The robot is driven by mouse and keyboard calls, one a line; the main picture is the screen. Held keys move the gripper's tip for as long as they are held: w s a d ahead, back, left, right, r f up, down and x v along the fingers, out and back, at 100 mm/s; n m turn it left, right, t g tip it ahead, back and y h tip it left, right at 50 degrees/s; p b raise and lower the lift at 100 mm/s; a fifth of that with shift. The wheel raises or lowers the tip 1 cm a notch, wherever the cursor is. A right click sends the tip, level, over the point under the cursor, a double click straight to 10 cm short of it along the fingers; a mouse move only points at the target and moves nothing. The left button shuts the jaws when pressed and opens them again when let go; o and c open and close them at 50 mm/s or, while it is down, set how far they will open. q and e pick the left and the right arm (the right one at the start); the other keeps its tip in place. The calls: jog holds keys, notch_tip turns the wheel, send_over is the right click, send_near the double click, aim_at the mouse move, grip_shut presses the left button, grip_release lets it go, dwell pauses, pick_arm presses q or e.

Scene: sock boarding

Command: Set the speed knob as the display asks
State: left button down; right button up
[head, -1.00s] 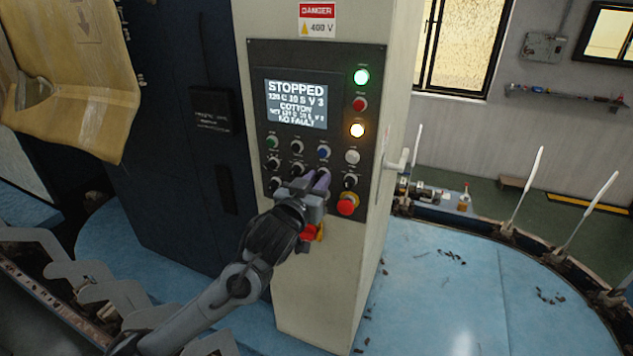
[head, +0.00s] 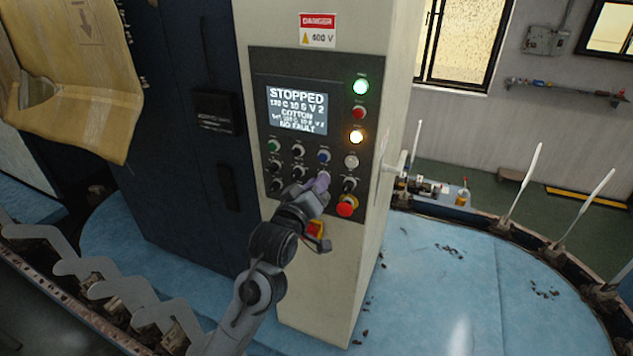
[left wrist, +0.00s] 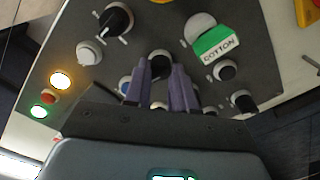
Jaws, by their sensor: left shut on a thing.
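The display (head: 297,108) on the control panel reads STOPPED, with a line that looks like 120 C 10 S V 2, then COTTON, a small set line whose last figure I cannot read, and NO FAULT. My left gripper (head: 319,183) is at the lower middle of the panel. In the left wrist view its two purple fingers (left wrist: 162,80) are shut on a dark round knob (left wrist: 159,62). The fingers hide much of this knob, and I cannot read its label or pointer. My right gripper is not in view.
A red emergency stop (head: 347,205) is close to the right of my gripper. Other knobs and buttons surround it, including a black knob (left wrist: 116,19). Lit green (head: 361,87) and amber (head: 356,136) lamps are higher up.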

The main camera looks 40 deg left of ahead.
pick_arm(q)
jog(key=shift+n, duration=0.7)
jog(key=c, duration=0.9)
grip_release()
jog(key=shift+s, duration=0.1)
jog(key=b+v, duration=0.1)
jog(key=v, duration=0.9)
jog(key=shift+s+d+b, duration=0.1)
jog(key=shift+s+b, duration=0.25)
jog(key=shift+f, duration=0.1)
